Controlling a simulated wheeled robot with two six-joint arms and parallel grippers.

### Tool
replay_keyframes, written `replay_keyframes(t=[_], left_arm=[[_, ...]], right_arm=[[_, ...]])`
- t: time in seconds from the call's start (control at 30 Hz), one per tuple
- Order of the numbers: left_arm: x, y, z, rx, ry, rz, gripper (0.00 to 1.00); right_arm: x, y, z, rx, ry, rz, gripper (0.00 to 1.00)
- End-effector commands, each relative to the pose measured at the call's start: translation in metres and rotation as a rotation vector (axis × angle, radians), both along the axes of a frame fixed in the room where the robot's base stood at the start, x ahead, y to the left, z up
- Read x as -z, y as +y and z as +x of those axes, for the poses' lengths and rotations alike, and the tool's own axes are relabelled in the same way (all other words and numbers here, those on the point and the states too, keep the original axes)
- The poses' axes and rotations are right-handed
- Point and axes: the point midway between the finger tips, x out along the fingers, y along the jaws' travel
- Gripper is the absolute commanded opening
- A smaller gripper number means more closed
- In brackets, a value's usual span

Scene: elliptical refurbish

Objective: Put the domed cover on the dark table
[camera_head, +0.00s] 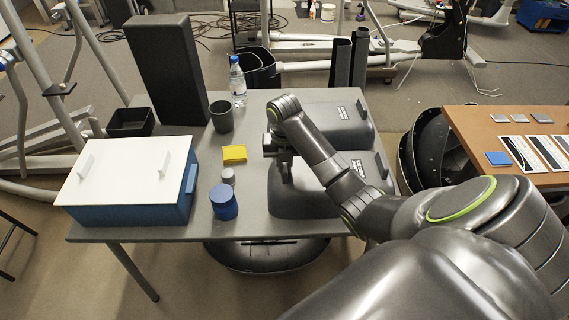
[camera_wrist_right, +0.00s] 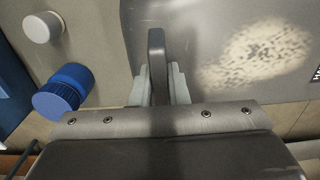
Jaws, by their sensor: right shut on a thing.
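Two dark grey domed covers are at the right side of the dark grey table (camera_head: 185,231). The nearer cover (camera_head: 307,202) is partly hidden by my right arm; the farther cover (camera_head: 335,120) is behind it. My right gripper (camera_head: 286,176) is over the left part of the nearer cover. In the right wrist view its fingers (camera_wrist_right: 158,88) are closed around an upright dark tab on the cover (camera_wrist_right: 215,30). I cannot tell whether this cover touches the table or is slightly raised. My left gripper is not in view.
A blue box with a white lid (camera_head: 130,170), a tall dark block (camera_head: 168,70), a grey cup (camera_head: 221,116), a bottle (camera_head: 238,82), a yellow block (camera_head: 234,154), a grey cylinder (camera_head: 228,176) and a blue jar (camera_head: 223,202) stand left of the covers. A brown table (camera_head: 480,125) is at right.

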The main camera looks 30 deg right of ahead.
Motion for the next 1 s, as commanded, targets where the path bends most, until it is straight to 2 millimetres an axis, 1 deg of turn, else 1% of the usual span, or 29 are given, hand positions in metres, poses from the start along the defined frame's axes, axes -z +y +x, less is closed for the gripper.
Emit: replay_keyframes(t=[0.17,0.2,0.33,0.37,0.63,0.77,0.87,1.0], left_arm=[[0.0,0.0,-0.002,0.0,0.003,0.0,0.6],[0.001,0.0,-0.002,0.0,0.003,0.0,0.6],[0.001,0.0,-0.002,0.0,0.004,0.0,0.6],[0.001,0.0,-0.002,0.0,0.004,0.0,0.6],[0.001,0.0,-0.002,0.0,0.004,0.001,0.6],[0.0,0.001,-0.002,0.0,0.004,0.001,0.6],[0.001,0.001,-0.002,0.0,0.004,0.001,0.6],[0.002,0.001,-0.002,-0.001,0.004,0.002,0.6]], right_arm=[[0.002,0.0,0.0,0.0,-0.001,-0.002,0.0],[0.003,0.0,0.0,0.0,-0.001,-0.001,0.17],[0.002,0.0,0.0,0.0,-0.001,-0.001,0.34],[0.002,0.0,0.0,0.0,-0.001,-0.001,0.36],[0.002,0.0,0.0,0.0,-0.001,-0.001,0.36],[-0.003,0.0,0.001,0.0,-0.002,0.0,0.36],[-0.012,0.0,0.001,-0.001,-0.004,0.0,0.36],[-0.034,0.0,0.001,-0.001,-0.006,-0.001,0.36]])
